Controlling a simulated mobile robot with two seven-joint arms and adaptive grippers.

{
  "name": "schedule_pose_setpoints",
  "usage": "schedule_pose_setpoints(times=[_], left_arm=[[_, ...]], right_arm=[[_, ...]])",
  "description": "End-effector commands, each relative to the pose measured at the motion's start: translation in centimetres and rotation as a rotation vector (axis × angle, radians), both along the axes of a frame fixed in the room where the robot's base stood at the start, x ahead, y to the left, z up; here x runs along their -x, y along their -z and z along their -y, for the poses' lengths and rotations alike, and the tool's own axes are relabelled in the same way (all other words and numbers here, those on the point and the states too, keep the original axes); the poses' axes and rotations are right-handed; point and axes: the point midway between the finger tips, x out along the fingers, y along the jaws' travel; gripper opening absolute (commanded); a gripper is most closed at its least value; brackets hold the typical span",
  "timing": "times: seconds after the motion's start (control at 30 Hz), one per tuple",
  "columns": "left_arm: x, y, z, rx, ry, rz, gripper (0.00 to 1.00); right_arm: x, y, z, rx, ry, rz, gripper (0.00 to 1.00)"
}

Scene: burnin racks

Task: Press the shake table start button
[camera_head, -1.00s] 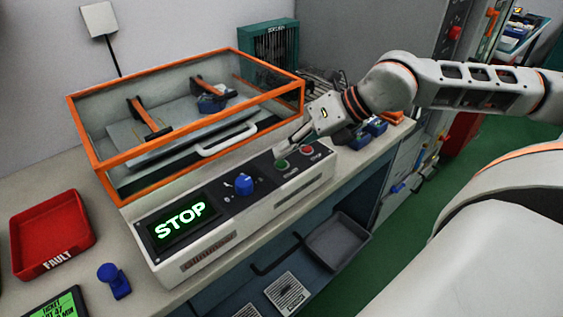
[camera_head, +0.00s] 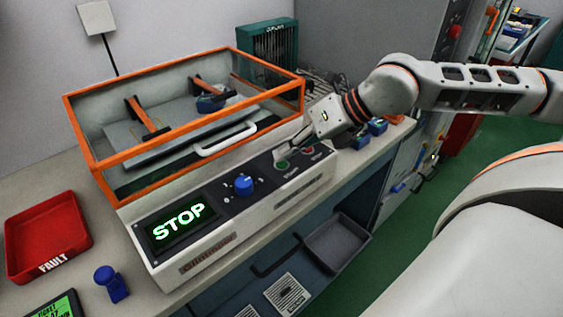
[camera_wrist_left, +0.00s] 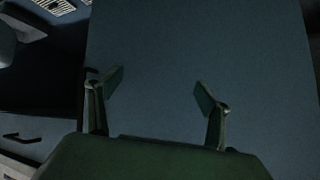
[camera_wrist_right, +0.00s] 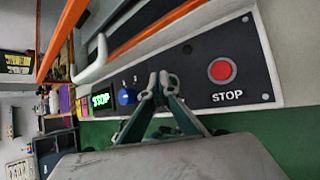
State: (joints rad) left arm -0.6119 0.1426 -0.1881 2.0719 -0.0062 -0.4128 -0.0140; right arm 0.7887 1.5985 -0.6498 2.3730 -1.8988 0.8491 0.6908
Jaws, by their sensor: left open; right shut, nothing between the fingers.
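The shake table's control panel (camera_head: 222,237) runs along the bench front, with a lit green STOP display (camera_head: 179,222) and a blue knob (camera_head: 243,184). A green button (camera_head: 282,164) and a red button (camera_head: 309,149) sit at its right end. My right gripper (camera_head: 279,153) is shut and empty, its fingertips just above or at the green button; I cannot tell if they touch. In the right wrist view the fingertips (camera_wrist_right: 163,78) hide the green button, and the red button (camera_wrist_right: 221,70) labelled STOP is beside them. My left gripper (camera_wrist_left: 158,88) is open and empty, facing a plain blue-grey surface.
The orange-framed clear enclosure (camera_head: 113,160) with a white handle (camera_head: 228,140) stands behind the panel. A red FAULT tray (camera_head: 47,238) and a blue object (camera_head: 111,282) lie left on the bench. A grey bin (camera_head: 337,243) is below.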

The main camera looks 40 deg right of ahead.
Motion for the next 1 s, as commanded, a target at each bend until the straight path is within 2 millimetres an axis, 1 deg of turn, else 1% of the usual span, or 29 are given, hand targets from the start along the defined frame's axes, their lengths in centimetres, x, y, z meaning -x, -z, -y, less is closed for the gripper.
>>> schedule_pose_setpoints(times=[1.0], left_arm=[[0.19, 0.49, -0.02, 0.002, -0.002, -0.005, 0.79]], right_arm=[[0.03, 0.91, -0.01, 0.0, 0.0, -0.002, 0.0]])
